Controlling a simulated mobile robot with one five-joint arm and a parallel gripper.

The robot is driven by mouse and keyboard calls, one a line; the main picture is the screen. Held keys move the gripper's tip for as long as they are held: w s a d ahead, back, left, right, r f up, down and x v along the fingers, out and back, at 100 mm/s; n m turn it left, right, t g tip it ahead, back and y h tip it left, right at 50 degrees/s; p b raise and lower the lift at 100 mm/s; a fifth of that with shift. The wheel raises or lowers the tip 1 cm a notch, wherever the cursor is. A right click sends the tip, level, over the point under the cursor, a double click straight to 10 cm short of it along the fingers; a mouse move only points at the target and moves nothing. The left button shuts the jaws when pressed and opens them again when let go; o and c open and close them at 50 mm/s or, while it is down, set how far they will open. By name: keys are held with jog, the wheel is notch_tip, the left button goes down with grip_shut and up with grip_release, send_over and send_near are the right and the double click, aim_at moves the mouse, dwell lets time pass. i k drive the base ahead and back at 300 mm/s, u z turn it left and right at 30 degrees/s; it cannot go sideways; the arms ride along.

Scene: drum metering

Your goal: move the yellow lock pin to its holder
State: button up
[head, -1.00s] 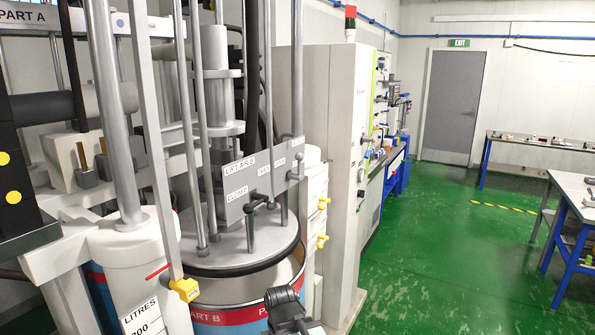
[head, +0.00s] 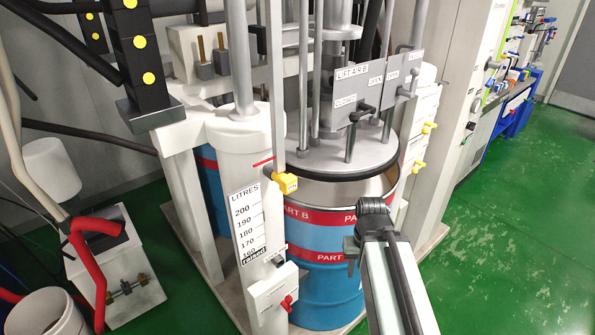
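A yellow block-like piece (head: 284,182), which looks like the lock pin, sits at the lower end of the upright pale bar, beside the top of the litre scale. I cannot make out its holder for certain; a small dark fitting (head: 276,261) is on the white post below, near the "raised" label. My arm reaches up from the bottom edge, in front of the blue drum. My gripper (head: 352,246) seems to be the small dark grey part at the arm's left side, below and right of the yellow piece and apart from it. Its fingers are not clear.
The blue drum (head: 330,306) stands under a round grey plate (head: 340,158). A white box with a red valve (head: 287,302) is on the post. Two yellow handles (head: 430,127) are on the right panel. Red hoses (head: 84,262) are at left. Green floor (head: 500,220) is clear at right.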

aim_at(288, 183)
jog(key=z, duration=0.6)
jog(key=k, duration=1.7)
jog(key=u, duration=1.55)
jog(key=i, duration=1)
jog(key=z, duration=0.05)
